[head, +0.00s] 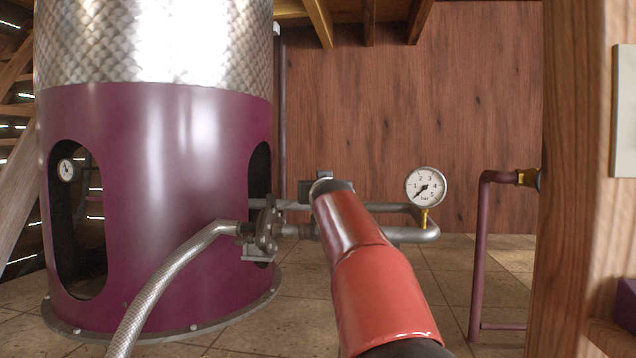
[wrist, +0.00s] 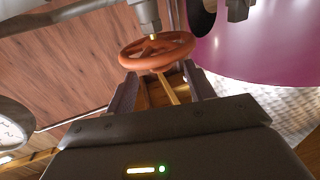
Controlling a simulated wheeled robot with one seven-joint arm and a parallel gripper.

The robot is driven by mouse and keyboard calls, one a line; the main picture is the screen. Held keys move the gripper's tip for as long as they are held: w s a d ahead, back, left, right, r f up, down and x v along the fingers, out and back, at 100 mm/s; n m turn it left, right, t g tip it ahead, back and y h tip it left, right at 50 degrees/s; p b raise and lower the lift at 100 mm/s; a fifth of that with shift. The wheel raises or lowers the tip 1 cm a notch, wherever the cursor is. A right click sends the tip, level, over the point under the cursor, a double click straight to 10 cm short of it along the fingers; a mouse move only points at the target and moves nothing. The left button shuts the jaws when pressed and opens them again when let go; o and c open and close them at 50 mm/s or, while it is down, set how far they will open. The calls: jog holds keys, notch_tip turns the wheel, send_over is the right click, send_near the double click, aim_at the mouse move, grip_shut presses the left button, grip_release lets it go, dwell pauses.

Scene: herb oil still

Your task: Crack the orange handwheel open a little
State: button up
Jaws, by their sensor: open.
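The orange handwheel (wrist: 146,62) shows in the wrist view, a spoked ring on a brass stem below a grey metal valve body (wrist: 146,14). My gripper (wrist: 160,74) is open, its two dark fingers apart and pointing at the wheel. The fingertips are close to the near rim, one toward each side. I cannot tell whether they touch it. Nothing is seen held between them. In the head view the handwheel is hidden behind my red arm, and the fingers cannot be made out.
A purple still base (head: 160,180) with a steel upper drum stands at the left. A braided hose (head: 165,285) runs to a flanged fitting (head: 266,232). A pressure gauge (head: 425,187) sits on grey pipes right of my arm. A wooden post (head: 570,200) stands at the right.

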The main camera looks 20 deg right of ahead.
jog(key=shift+p+x, duration=0.5)
jog(key=shift+x, duration=1.4)
jog(key=c, duration=1)
jog(key=shift+o, duration=0.2)
